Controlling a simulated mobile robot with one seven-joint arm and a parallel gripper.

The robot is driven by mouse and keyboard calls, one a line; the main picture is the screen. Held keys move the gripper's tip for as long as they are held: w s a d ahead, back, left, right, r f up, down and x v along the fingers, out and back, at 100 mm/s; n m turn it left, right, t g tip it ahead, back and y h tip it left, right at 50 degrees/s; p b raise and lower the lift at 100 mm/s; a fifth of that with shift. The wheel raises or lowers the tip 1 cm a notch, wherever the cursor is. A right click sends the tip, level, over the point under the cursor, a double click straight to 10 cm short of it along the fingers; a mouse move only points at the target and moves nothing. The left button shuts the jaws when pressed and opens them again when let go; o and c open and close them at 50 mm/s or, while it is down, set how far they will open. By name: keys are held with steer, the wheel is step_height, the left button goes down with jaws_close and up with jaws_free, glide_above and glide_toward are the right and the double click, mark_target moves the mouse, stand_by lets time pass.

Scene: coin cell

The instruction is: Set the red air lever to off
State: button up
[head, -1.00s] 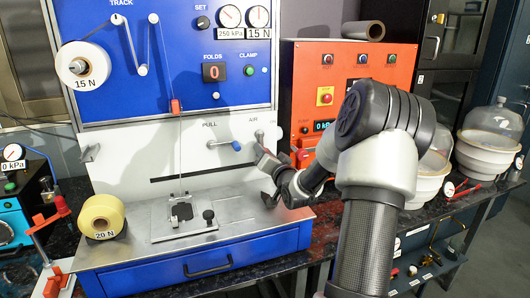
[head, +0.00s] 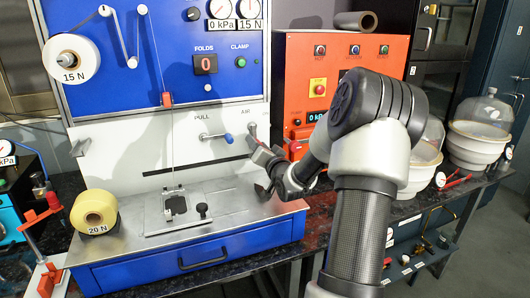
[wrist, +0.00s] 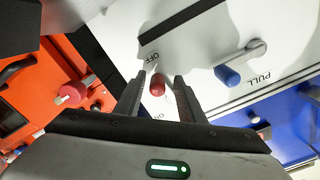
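The red air lever's knob (wrist: 157,85) shows in the wrist view between the two fingers of my gripper (wrist: 159,88), with a gap on each side. The fingers are apart and not pinching it. The "OFF" mark is just above the knob and the "ON" mark below it. In the head view my gripper (head: 262,160) is at the panel under the "AIR" label, and the lever's grey pivot (head: 252,128) shows just above it. The air gauge (head: 221,8) reads 0 kPa.
The blue-tipped pull lever (head: 228,138) is close on the left of the air lever. An orange control box (head: 315,60) stands to the right. The metal work deck (head: 235,205) with a small fixture (head: 175,208) lies below.

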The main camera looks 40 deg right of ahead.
steer(key=v, duration=1.7)
steer(key=shift+p, duration=0.45)
steer(key=shift+d, duration=0.15)
steer(key=w+d+n+b, duration=0.1)
steer(key=w+n+b, duration=0.1)
steer(key=w+n, duration=0.3)
steer(key=w+d+n+b, duration=0.1)
steer(key=w+n+b, duration=0.1)
steer(key=w+n, duration=0.3)
steer(key=w+d+n+b, duration=0.2)
steer(key=w+n, duration=0.3)
steer(key=w, duration=0.1)
steer(key=shift+n, duration=0.3)
